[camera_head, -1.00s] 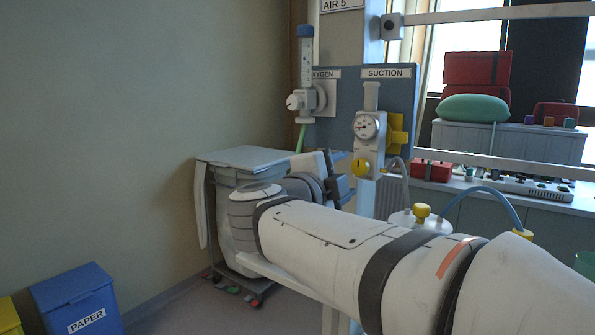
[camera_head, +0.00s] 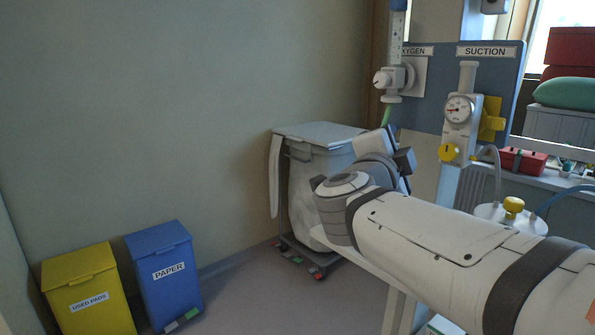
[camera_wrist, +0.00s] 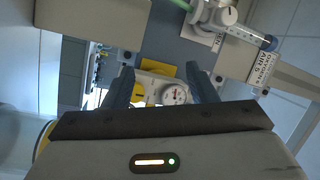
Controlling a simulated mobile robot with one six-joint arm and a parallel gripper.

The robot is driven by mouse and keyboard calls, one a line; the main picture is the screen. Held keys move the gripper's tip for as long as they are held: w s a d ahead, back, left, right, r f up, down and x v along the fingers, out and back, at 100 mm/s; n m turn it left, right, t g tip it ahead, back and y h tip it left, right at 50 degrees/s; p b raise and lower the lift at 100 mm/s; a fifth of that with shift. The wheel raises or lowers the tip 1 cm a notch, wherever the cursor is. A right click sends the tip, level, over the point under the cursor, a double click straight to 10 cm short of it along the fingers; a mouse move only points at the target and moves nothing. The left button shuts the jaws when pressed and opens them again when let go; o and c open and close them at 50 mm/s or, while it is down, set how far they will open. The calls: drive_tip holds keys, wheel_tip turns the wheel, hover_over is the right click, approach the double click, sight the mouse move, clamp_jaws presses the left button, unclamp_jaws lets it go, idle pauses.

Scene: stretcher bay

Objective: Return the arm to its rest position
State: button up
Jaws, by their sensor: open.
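My gripper (camera_head: 400,160) shows in the head view at the far end of my arm, in front of the blue gas panel and partly hidden by my wrist. In the wrist view its two dark fingers (camera_wrist: 160,88) stand apart with nothing held between them. Beyond them lies the suction gauge (camera_wrist: 173,95), with yellow parts close behind the fingertips. I cannot tell from the views how far the fingers are from the gauge. My arm stretches from the lower right towards the panel.
The suction regulator (camera_head: 461,115) and oxygen flowmeter (camera_head: 391,80) are mounted on the blue panel (camera_head: 425,100). A lidded grey bin (camera_head: 318,135) stands behind my wrist. Yellow (camera_head: 88,275) and blue (camera_head: 163,265) bins stand at the lower left. The floor between them and the grey bin is clear.

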drive_tip(key=a+f+n+g+y+p, duration=0.2)
drive_tip(key=a+f+n+y+p, duration=0.1)
drive_tip(key=a+f+n+y, duration=0.9)
drive_tip(key=s+d+f+n+g, duration=0.2)
drive_tip(key=s+f+g, duration=0.1)
drive_tip(key=s, duration=0.3)
drive_tip(key=s+d+f+n+g+p, duration=0.1)
drive_tip(key=s+d+f+n+g, duration=0.2)
drive_tip(key=s+f+g, duration=0.1)
drive_tip(key=s+d+f+n+g+h+p, duration=0.1)
drive_tip(key=s+d+f+n+g, duration=0.2)
drive_tip(key=s+f, duration=0.4)
drive_tip(key=shift+s+f+g, duration=0.15)
drive_tip(key=shift+s+g, duration=0.2)
drive_tip(key=shift+g, duration=0.35)
